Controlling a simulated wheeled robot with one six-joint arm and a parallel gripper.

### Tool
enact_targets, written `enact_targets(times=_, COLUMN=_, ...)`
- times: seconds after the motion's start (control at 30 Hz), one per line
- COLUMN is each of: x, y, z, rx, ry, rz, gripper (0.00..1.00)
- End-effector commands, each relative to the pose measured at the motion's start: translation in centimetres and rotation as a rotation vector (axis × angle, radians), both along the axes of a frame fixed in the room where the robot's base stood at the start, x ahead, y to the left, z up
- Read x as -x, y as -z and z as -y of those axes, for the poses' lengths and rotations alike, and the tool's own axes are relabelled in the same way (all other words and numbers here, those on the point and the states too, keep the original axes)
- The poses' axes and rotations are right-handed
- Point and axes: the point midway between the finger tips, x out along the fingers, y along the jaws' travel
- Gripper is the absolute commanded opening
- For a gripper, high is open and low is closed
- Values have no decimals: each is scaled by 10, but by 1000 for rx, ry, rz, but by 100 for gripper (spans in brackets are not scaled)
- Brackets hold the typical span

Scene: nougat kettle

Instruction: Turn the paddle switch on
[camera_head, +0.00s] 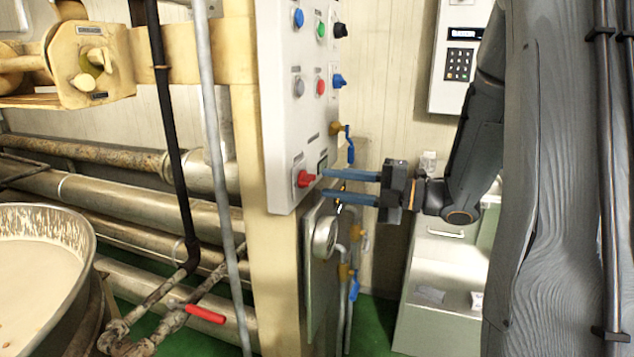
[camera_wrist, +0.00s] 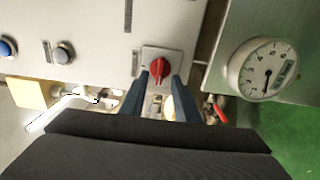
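A red rotary knob (camera_head: 305,179), which I take to be the paddle switch, sits low on the front of the pale control panel (camera_head: 279,118). In the wrist view the red knob (camera_wrist: 159,70) is on a square light plate, its grip bar nearly upright in the picture. My gripper (camera_head: 323,184) is open, with two blue-grey fingers pointing left at the panel. In the wrist view the tips of my gripper (camera_wrist: 160,84) lie on either side of the knob. I cannot tell if they touch it. Nothing is held.
Coloured buttons and knobs, such as a blue knob (camera_head: 338,81), sit higher on the panel. A round gauge (camera_wrist: 263,70) and blue-handled valves (camera_head: 354,287) are close by. A pole (camera_head: 208,100), pipes and a kettle (camera_head: 85,228) are at left. A keypad box (camera_head: 459,63) hangs behind.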

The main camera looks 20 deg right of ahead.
Motion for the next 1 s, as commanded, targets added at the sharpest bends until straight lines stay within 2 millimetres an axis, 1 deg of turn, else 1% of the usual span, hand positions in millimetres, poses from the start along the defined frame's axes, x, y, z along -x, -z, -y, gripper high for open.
enact_targets(times=0.03, x=-4, y=-1, z=-8, rx=-1, ry=-4, rz=-1, gripper=29)
enact_targets(times=0.13, x=-13, y=0, z=-20, rx=0, ry=-3, rz=-2, gripper=29)
enact_targets(times=0.3, x=-23, y=0, z=-33, rx=0, ry=-1, rz=-2, gripper=29)
enact_targets(times=0.43, x=-27, y=0, z=-36, rx=0, ry=2, rz=-2, gripper=29)
enact_targets(times=0.67, x=-27, y=0, z=-36, rx=0, ry=2, rz=-2, gripper=29)
enact_targets(times=0.7, x=-27, y=0, z=-36, rx=0, ry=2, rz=-2, gripper=22)
enact_targets(times=0.83, x=-27, y=0, z=-36, rx=0, ry=2, rz=-2, gripper=0)
enact_targets(times=1.0, x=-27, y=0, z=-36, rx=0, ry=2, rz=-4, gripper=0)
